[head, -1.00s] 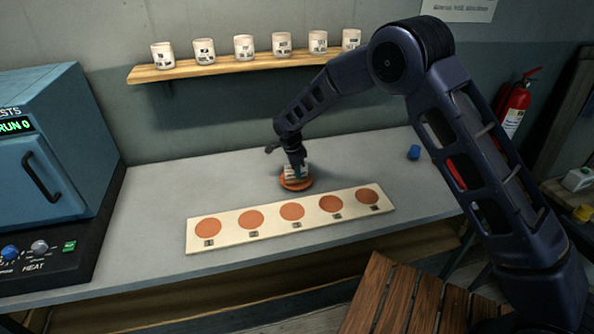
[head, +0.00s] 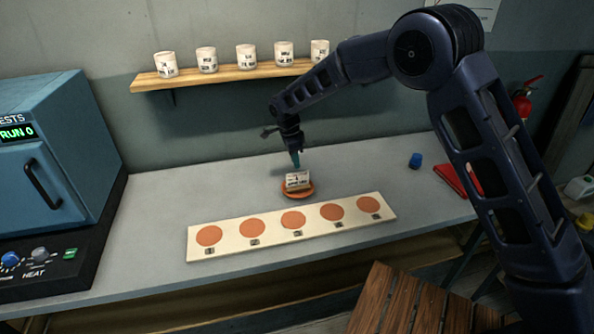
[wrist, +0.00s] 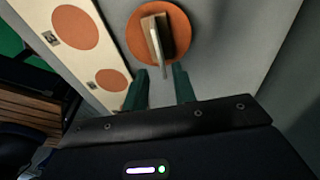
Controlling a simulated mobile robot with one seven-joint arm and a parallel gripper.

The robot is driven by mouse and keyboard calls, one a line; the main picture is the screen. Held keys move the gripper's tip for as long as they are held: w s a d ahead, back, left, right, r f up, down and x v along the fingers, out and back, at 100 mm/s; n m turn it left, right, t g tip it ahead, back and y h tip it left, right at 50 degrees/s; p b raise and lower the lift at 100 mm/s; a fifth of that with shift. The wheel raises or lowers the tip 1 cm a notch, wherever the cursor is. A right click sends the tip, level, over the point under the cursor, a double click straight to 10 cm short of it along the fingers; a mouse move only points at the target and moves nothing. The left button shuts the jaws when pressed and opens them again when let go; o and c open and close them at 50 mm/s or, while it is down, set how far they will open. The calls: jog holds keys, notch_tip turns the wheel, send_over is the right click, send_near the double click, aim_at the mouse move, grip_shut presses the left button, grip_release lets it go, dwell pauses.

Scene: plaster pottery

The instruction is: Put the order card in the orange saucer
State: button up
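The order card (head: 297,181) is a small pale card with dark print. It stands in the orange saucer (head: 299,196) on the grey counter, behind the numbered board. In the wrist view the card (wrist: 153,38) shows from above, inside the rim of the saucer (wrist: 181,32). My gripper (head: 296,163) is above the card and apart from it. In the wrist view its two green fingers (wrist: 160,86) are spread with nothing between them.
A pale board (head: 219,253) with several orange discs lies in front of the saucer. A blue kiln (head: 55,150) stands at the left. A shelf (head: 225,78) holds several white cups. A small blue object (head: 415,160) and a red item (head: 455,180) lie at the right.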

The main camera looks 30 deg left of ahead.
jog(key=shift+s+a+r, duration=0.1)
jog(key=shift+r, duration=0.75)
jog(key=shift+s+a+r, duration=0.1)
jog(key=shift+r, duration=0.75)
